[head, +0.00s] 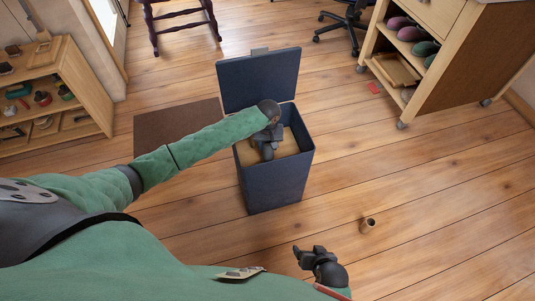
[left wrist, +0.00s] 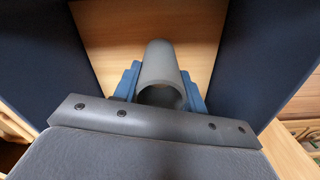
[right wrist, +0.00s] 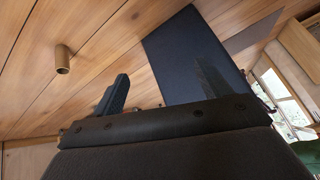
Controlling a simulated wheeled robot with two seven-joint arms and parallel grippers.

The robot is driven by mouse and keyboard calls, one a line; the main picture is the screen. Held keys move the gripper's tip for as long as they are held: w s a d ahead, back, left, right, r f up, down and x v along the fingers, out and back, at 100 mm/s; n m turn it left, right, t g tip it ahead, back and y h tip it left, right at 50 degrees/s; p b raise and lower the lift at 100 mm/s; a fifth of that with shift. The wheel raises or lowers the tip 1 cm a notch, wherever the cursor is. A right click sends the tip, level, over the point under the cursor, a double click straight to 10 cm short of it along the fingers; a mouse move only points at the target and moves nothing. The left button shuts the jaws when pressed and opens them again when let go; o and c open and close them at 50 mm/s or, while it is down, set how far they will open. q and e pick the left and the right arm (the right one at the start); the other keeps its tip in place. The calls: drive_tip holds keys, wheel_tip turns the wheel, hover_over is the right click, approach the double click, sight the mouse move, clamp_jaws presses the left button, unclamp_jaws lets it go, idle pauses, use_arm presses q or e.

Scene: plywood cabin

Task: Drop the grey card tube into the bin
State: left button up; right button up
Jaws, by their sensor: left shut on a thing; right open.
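The bin (head: 276,183) is a dark blue-grey box standing on the floor, with its lid (head: 259,80) raised at the back. My left gripper (head: 268,152) reaches down into the bin's opening. In the left wrist view my left gripper (left wrist: 160,90) is shut on the grey card tube (left wrist: 159,66), with blue finger pads on both sides of it. The bin's dark walls and light inside surface surround the tube there. In the head view the tube is hidden by the gripper. My right gripper (head: 303,256) is open and empty, low at the front right of the bin.
A brown mat (head: 172,128) lies left of the bin. A wheeled wooden cabinet (head: 450,60) stands at the back right, and a shelf (head: 92,85) at the left.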

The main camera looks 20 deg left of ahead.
use_arm(q)
drive_tip(key=shift+f, duration=0.2)
use_arm(e)
drive_tip(key=shift+s+f, duration=0.1)
drive_tip(key=shift+f, duration=0.95)
use_arm(q)
drive_tip(key=o, duration=1.1)
drive_tip(key=shift+c, duration=0.2)
drive_tip(key=shift+r, duration=3.9)
use_arm(e)
drive_tip(key=shift+r, duration=0.55)
